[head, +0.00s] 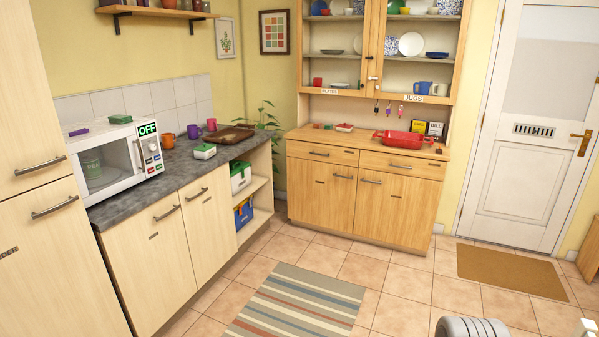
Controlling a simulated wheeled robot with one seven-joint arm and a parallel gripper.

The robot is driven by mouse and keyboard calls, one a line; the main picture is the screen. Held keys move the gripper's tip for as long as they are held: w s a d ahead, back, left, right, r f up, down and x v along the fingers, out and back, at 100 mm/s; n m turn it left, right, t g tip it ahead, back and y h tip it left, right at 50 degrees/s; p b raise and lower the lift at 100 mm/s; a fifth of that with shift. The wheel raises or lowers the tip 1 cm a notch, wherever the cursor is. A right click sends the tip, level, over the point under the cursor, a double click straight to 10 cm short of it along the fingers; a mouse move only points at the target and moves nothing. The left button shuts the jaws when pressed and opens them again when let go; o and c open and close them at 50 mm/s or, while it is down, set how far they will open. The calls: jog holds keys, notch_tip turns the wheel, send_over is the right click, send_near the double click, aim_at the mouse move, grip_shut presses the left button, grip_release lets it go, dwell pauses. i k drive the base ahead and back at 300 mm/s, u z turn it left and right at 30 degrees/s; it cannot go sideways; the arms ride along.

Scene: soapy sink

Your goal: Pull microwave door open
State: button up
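The white microwave (140,134) stands on the grey worktop at the left, close to the tall cupboard. Its door (118,187) looks shut, with a dark window and an upright handle (139,156) at the door's right edge. A green tin (91,163) shows dimly through the window. To the right of the door is a control panel (152,157) with coloured buttons, below a black OFF display (147,129). My gripper is not in view, so I cannot see whether it is open or shut.
The tall cream cupboard (36,175) stands left of the microwave. Cups, a green-and-white box (204,151) and a brown tray (229,134) sit on the worktop (175,175). A striped rug (300,305) lies on open tiled floor. A wooden dresser (365,195) stands at the back.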

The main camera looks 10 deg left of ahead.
aim_at(132, 144)
jog(key=u, duration=0.55)
jog(key=i, duration=1.05)
jog(key=u, duration=1.35)
jog(key=i, duration=1.45)
jog(key=u, duration=0.5)
